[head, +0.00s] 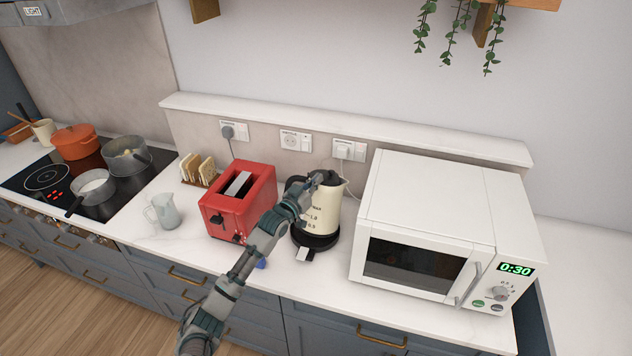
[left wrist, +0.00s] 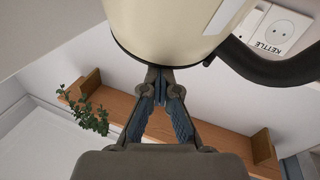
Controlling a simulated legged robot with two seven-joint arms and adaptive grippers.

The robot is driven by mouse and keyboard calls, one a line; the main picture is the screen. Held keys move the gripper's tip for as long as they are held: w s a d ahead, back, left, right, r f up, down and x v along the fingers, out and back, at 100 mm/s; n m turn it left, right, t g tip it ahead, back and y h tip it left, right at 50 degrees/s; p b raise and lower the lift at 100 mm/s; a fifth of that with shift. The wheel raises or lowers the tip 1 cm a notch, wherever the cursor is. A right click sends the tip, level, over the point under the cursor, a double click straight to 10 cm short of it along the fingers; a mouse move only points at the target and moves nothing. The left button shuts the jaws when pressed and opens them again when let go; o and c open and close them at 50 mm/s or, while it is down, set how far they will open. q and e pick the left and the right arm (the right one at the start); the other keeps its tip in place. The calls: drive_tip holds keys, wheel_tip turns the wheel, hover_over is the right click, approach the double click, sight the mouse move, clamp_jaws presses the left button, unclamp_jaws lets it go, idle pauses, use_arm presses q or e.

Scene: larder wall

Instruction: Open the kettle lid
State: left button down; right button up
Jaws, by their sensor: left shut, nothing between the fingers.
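The cream kettle (head: 326,208) with a black lid (head: 330,177) and dark base (head: 314,238) stands on the counter between the toaster and the microwave. My left gripper (head: 316,182) is at the kettle's top, in front of the lid, and covers part of it. In the left wrist view, which looks inverted, the kettle body (left wrist: 165,28) fills the top with its black handle (left wrist: 275,65) at right. The shut, empty fingers (left wrist: 161,78) are at its dark top rim; I cannot tell whether they touch. The lid's exact position is partly hidden. My right gripper is out of view.
A red toaster (head: 240,205) stands close left of the kettle, with a toast rack (head: 199,171) and glass jug (head: 163,211) beyond it. A white microwave (head: 440,220) stands close right. Sockets (head: 292,141) and a ledge (head: 350,126) are behind.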

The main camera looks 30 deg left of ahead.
use_arm(q)
drive_tip(key=shift+d+f, duration=0.1)
drive_tip(key=shift+f, duration=0.65)
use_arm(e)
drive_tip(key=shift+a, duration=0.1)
use_arm(q)
drive_tip(key=c, duration=1.7)
unclamp_jaws()
drive_tip(key=o, duration=0.7)
drive_tip(key=shift+d, duration=0.1)
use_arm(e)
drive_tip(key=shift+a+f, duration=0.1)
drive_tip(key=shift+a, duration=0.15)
use_arm(q)
drive_tip(key=shift+r, duration=0.25)
drive_tip(key=shift+s+a+p, duration=0.15)
drive_tip(key=shift+s+p, duration=0.35)
drive_tip(key=shift+s, duration=0.1)
drive_tip(key=shift+s+a+p, duration=0.15)
drive_tip(key=shift+s+p, duration=0.35)
drive_tip(key=shift+s, duration=0.1)
drive_tip(key=s+a+p, duration=0.1)
drive_tip(key=s+p, duration=0.7)
drive_tip(key=s, duration=0.9)
drive_tip(key=shift+a+r, duration=0.2)
drive_tip(key=shift+r, duration=0.15)
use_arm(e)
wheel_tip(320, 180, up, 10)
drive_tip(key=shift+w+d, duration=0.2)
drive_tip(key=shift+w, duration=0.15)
